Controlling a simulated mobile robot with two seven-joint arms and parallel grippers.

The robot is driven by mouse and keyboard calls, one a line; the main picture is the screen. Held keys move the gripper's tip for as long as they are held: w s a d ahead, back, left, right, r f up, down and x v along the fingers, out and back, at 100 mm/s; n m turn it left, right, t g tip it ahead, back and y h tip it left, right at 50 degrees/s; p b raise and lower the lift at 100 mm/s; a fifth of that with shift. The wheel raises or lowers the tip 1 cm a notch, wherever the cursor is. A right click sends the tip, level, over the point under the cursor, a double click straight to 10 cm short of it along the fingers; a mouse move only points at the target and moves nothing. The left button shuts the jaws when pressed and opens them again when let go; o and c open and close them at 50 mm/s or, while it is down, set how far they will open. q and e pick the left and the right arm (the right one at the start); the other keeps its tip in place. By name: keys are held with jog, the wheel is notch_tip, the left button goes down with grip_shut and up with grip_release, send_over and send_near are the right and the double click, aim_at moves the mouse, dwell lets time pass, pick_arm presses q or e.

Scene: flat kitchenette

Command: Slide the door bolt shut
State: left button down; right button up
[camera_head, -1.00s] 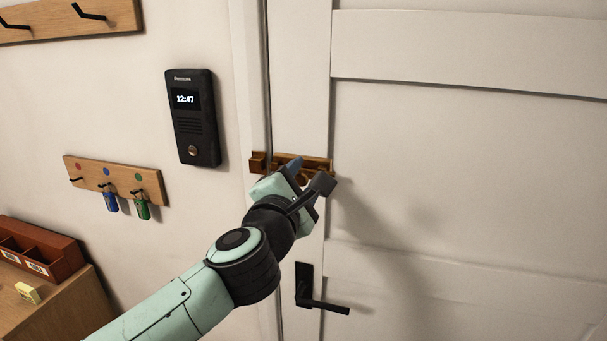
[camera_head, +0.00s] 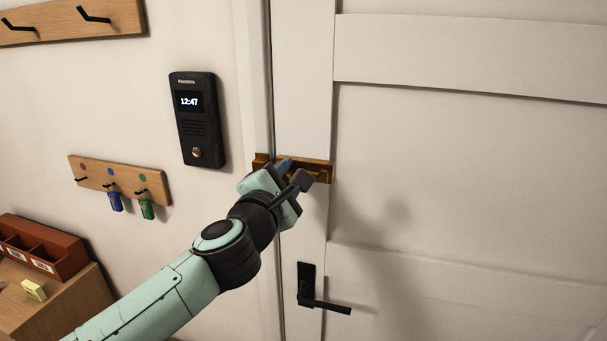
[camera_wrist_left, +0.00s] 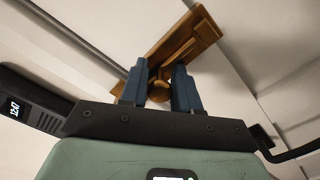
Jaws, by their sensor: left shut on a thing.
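In the left wrist view, the blue fingers of the gripper (camera_wrist_left: 160,84) are shut on the round bolt knob (camera_wrist_left: 159,92), with the bolt plate (camera_wrist_left: 188,38) behind. The head view does not show clearly how far the bar reaches into the keeper. My right gripper is not in view.
A black door handle (camera_head: 318,300) is below the bolt. A black intercom (camera_head: 198,120) and a key rack (camera_head: 120,185) hang on the wall to the left. A cabinet (camera_head: 75,302) with a red-brown tray (camera_head: 62,262) stands at lower left.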

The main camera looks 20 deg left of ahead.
pick_arm(q)
jog(key=shift+a, duration=0.35)
jog(key=c, duration=1)
grip_release()
jog(key=shift+s, duration=0.25)
jog(key=s, duration=1.3)
jog(key=shift+a, duration=0.25)
jog(key=shift+w, duration=0.1)
